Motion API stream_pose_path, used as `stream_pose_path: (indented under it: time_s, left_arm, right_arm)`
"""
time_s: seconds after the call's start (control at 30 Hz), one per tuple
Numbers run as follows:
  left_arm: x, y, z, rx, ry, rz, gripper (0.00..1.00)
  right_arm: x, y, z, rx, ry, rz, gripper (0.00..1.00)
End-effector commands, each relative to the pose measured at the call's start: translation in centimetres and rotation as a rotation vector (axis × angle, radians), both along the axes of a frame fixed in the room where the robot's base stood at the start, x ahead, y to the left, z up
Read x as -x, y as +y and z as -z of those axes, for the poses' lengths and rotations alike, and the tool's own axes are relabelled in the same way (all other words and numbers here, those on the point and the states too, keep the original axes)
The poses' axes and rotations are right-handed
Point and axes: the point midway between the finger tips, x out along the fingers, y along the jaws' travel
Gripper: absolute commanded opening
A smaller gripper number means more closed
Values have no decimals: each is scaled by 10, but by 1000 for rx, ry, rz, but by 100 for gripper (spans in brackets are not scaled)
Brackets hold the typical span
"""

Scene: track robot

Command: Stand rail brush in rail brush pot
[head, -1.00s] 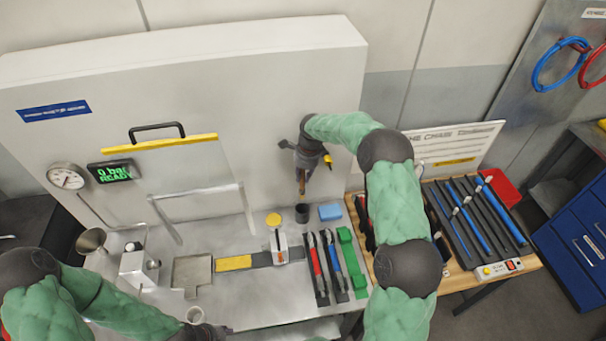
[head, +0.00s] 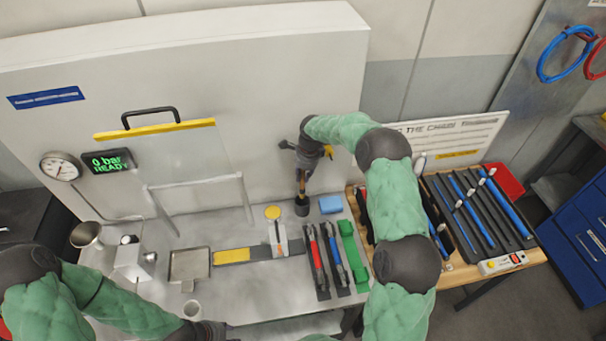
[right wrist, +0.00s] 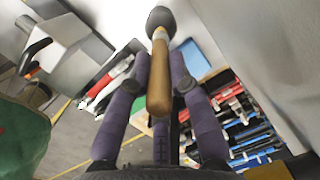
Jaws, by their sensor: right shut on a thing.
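My right gripper (head: 302,177) is shut on the rail brush (head: 301,187), which points down with its wooden handle up. In the right wrist view the brush's tan handle (right wrist: 160,85) lies between my fingers, and its far end meets a dark round shape. The dark rail brush pot (head: 302,206) stands on the bench directly below my gripper. The brush's lower end is at the pot's mouth; how deep it sits inside is hidden. My left gripper (head: 212,330) is low at the front edge, its fingers not clear.
A blue block (head: 331,204) stands just right of the pot, and a yellow disc (head: 272,212) to its left. Red and blue tools (head: 323,258) lie in front. The tall white panel (head: 240,90) rises close behind.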

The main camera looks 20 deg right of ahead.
Motion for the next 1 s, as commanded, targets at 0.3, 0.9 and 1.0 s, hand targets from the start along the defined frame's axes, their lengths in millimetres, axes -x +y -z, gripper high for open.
stream_pose_path:
  time_s: [0.3,0.9,1.0]
  left_arm:
    - [0,0,13,0,0,0,40]
    - [0,0,34,0,0,0,40]
    - [0,0,38,0,0,0,40]
  right_arm:
    - [0,0,18,0,1,0,0]
    - [0,0,49,0,0,0,0]
    - [0,0,54,0,0,0,0]
